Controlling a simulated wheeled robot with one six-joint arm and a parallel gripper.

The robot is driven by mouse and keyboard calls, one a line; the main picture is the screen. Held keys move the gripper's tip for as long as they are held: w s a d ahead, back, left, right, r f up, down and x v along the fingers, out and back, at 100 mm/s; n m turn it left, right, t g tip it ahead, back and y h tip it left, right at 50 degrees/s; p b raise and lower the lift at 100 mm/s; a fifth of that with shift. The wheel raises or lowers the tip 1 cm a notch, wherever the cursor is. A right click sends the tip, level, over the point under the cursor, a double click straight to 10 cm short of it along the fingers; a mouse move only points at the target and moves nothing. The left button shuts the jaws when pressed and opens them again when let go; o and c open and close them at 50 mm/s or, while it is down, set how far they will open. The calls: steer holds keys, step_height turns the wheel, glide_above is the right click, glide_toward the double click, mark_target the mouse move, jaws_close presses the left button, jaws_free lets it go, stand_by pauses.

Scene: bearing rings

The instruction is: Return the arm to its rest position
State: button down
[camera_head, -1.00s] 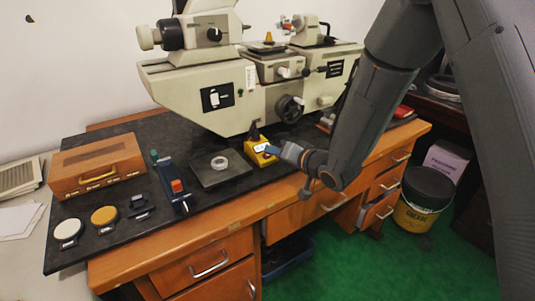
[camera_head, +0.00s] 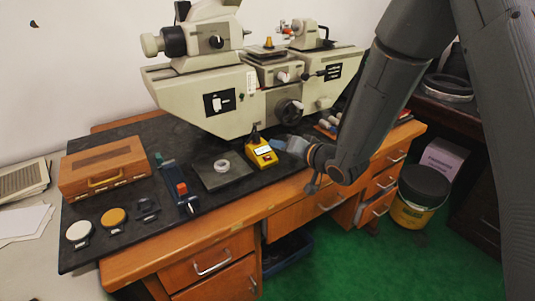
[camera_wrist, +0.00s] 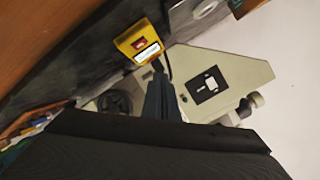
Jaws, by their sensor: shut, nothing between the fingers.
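My gripper (camera_head: 281,143) is at the end of my dark grey arm, above the front right part of the black-topped desk. It is just right of the yellow device (camera_head: 262,154). In the wrist view my gripper (camera_wrist: 158,72) shows as a narrow dark shape with its fingers together and nothing between them. The yellow device (camera_wrist: 140,42) with a small white display lies past the fingertips there. A white ring (camera_head: 222,166) lies on a dark square plate (camera_head: 209,179) to the left of the yellow device.
A large beige measuring machine (camera_head: 215,97) stands at the back of the desk. A wooden case (camera_head: 103,167), a blue-green stand (camera_head: 173,180) and several round discs are on the left. A yellow bucket (camera_head: 413,210) stands on the green floor at the right.

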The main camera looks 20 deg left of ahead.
steer(key=shift+s+d+r, duration=0.15)
steer(key=shift+d+r, duration=0.05)
steer(key=shift+r, duration=0.3)
steer(key=s+d+f+m+h, duration=0.2)
steer(key=d+h, duration=0.7)
steer(key=d, duration=1.5)
steer(key=s+d+g+h, duration=0.1)
steer(key=s+d+g, duration=0.1)
steer(key=s+d, duration=0.2)
steer(key=s+d+g, duration=0.3)
steer(key=s+d, duration=0.1)
steer(key=s, duration=0.6)
steer(key=s+d+r+g+h, duration=0.1)
steer(key=s+d+g, duration=0.1)
steer(key=s+d, duration=0.2)
steer(key=s, duration=0.3)
steer(key=shift+s+h, duration=0.2)
steer(key=shift+h, duration=0.1)
